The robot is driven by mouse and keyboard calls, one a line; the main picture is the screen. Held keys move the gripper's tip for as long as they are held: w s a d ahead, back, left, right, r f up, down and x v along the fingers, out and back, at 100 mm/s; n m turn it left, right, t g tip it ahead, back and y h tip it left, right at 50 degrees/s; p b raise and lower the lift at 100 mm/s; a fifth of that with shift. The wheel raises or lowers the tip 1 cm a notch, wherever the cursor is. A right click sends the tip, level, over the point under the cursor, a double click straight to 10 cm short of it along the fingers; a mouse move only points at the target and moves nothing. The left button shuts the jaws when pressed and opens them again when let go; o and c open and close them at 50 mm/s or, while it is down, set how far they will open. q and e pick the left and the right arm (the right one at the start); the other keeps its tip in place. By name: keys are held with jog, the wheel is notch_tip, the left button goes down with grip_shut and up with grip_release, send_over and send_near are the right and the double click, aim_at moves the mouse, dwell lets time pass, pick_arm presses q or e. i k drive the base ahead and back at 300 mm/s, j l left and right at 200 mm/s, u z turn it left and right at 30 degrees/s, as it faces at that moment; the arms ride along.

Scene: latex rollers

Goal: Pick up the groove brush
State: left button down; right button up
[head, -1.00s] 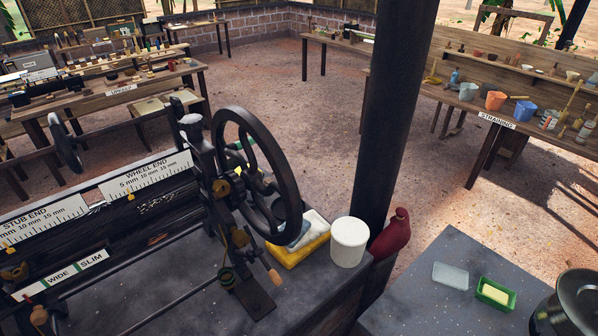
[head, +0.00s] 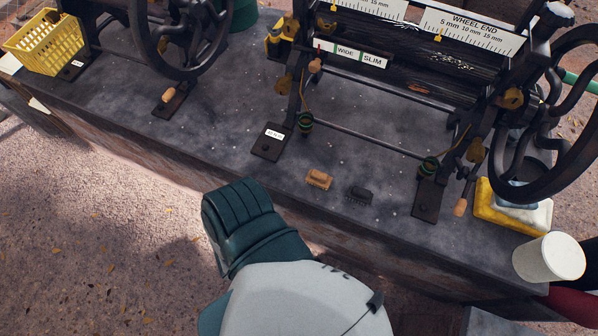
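One is a tan wooden block (head: 319,179). I cannot tell for sure which one is the groove brush. A white and teal part of my own body covers the bottom middle of the view. No fingertips of either gripper show.
The roller machine (head: 415,65) stands behind the blocks, with dark foot plates on both sides. A yellow basket (head: 46,41) is at the far left. A yellow tray (head: 491,210) and a white tub (head: 549,258) are at the right. Bench around the blocks is clear.

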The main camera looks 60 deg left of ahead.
aim_at(323, 181)
jog(key=u, duration=1.55)
